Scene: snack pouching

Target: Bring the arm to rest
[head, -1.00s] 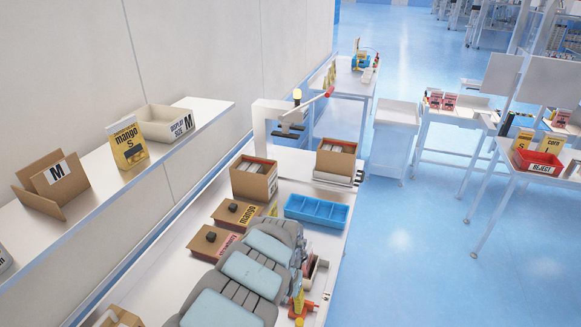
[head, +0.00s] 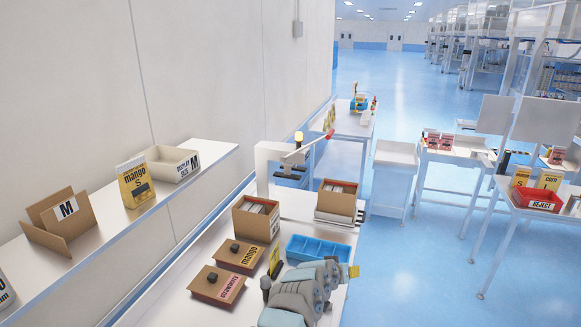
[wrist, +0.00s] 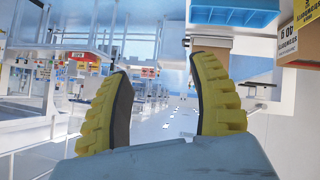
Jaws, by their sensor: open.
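My gripper (wrist: 165,105) shows in the wrist view as two yellow ribbed fingers with dark pads, spread apart with nothing between them. The wrist camera looks out over the room, past the edge of the workbench. In the head view my grey arm is folded low over the near right part of the workbench (head: 165,305), beside the blue divided tray. The gripper's fingertips cannot be made out clearly there.
The blue tray (head: 318,249), a strawberry box (head: 218,284), a mango box (head: 242,255) and open cartons (head: 256,218) stand close to my arm. A sealer with a red-tipped lever (head: 285,160) is behind. The aisle floor (head: 420,285) at right is clear.

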